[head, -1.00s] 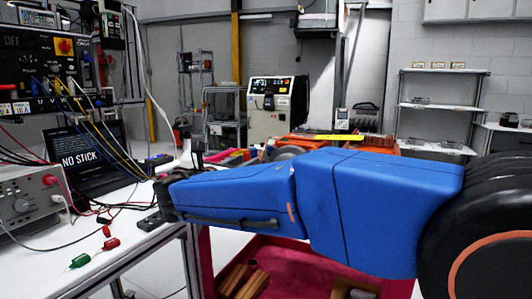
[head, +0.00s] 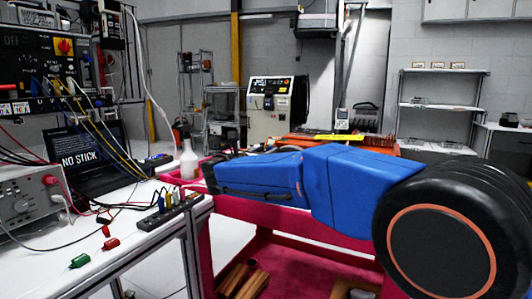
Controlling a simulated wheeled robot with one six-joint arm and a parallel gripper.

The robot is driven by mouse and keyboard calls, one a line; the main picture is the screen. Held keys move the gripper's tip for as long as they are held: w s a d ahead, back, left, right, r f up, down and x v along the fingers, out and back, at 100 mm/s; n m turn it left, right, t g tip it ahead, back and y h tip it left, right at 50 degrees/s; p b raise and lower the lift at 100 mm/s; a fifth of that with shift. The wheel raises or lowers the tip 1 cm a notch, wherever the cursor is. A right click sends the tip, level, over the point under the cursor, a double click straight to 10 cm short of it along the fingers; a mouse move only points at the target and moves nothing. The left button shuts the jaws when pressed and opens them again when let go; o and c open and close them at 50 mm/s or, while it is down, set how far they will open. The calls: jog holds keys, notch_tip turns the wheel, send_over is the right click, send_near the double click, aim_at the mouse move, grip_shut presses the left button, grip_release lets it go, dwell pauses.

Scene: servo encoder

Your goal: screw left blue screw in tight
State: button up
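A dark block (head: 172,216) lies near the right edge of the white workbench. Small coloured upright parts stand on it. A small blue part (head: 161,204) stands at its left end, and I cannot tell whether this is the left blue screw or how deep it sits. My blue arm reaches in from the right, and its dark far end is behind and to the right of the block, apart from it in the picture. My gripper's fingers do not show.
The workbench (head: 130,240) also carries a laptop (head: 85,158), a grey instrument (head: 30,200), loose cables, and red (head: 110,243) and green (head: 79,261) plugs. A white bottle (head: 188,160) stands behind the block. A red cart (head: 290,250) is below my arm.

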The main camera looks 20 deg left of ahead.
grip_shut()
jog(key=shift+m, duration=0.3)
